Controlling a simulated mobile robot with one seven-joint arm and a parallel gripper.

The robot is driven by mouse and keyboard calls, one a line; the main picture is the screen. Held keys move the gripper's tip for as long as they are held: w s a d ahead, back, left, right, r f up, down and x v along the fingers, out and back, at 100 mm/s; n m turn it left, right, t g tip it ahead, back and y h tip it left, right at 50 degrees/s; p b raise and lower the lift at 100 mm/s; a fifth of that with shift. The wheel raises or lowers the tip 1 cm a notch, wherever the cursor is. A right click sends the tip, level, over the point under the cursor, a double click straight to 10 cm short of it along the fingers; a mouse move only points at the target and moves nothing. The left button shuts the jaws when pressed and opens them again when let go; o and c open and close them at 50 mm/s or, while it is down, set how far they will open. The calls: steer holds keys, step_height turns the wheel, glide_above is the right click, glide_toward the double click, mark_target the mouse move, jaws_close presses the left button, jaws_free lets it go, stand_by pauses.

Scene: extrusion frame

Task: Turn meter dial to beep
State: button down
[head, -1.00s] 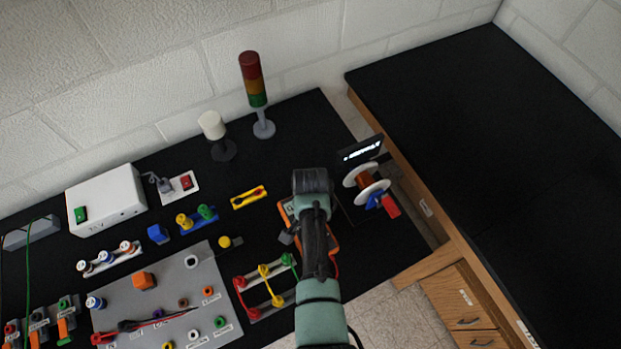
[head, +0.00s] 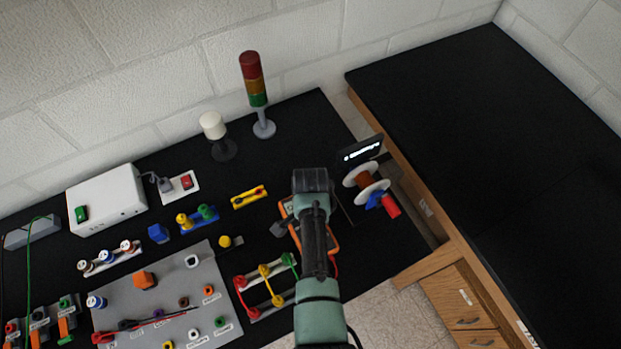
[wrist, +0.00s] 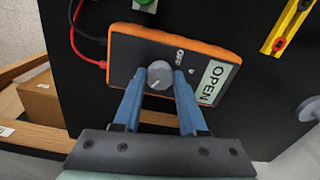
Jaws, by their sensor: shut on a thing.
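The orange-edged meter (wrist: 200,48) lies on the black bench, with a black face and a white label reading OPEN. Its grey round dial (wrist: 160,75) sits near the edge closest to my gripper. My gripper (wrist: 160,82) has its two blue fingers on either side of the dial, shut on it. The dial's white pointer mark slants in the wrist view. In the head view my arm hides most of the meter (head: 333,240), and its orange edges show at both sides of the arm. Red and black leads run from the meter in the wrist view.
Yellow, red and green leads on a holder (head: 265,285) lie left of my arm. A wire spool (head: 366,180) and a small lit display (head: 361,151) stand to the right. A signal tower (head: 254,90) stands at the back. A wooden-edged gap separates the benches.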

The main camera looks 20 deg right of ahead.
steer(key=shift+c, duration=2.3)
jaws_free()
step_height(320, 180, up, 13)
steer(key=b, duration=0.2)
